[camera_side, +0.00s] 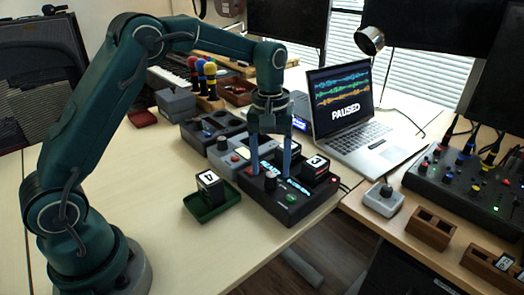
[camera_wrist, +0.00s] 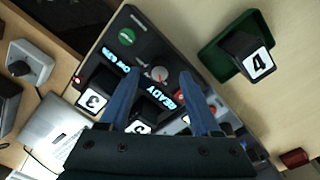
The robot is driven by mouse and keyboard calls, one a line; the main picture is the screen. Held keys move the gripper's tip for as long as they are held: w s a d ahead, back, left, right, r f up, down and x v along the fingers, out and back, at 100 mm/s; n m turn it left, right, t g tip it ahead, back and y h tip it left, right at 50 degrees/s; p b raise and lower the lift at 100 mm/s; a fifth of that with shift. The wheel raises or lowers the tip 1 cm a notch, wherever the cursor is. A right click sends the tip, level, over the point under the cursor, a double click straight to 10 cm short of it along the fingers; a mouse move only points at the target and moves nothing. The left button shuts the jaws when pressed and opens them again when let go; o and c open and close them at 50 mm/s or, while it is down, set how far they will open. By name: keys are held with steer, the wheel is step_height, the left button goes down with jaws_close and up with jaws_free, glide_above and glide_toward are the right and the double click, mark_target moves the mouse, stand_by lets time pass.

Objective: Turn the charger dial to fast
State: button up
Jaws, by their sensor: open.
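The charger (camera_side: 283,213) is a black box in front of the laptop, with a green button (camera_wrist: 127,37) and lit blue displays, one reading "READY" (camera_wrist: 172,101). Its dial (camera_wrist: 159,74) is a small round knob with a pale top, and shows as a dark knob in the side view (camera_side: 271,182). I cannot tell its setting. My gripper (camera_side: 270,172) points down with its blue fingers apart, one on each side of the dial. In the wrist view the dial shows between the fingertips, with gaps. Cell blocks stand in the charger, one marked 3 (camera_side: 316,164).
A green tray (camera_side: 222,207) holds a block marked 4 (camera_side: 209,184), left of the charger. Grey and dark devices (camera_side: 226,155) stand close behind it. A laptop (camera_side: 375,145) reading "PAUSED" is at the right.

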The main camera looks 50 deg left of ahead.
steer(key=shift+f, duration=1)
jaws_close()
steer(key=shift+m, duration=0.4)
steer(key=m, duration=0.4)
steer(key=shift+m, duration=0.3)
steer(key=m, duration=0.4)
steer(key=shift+m, duration=0.4)
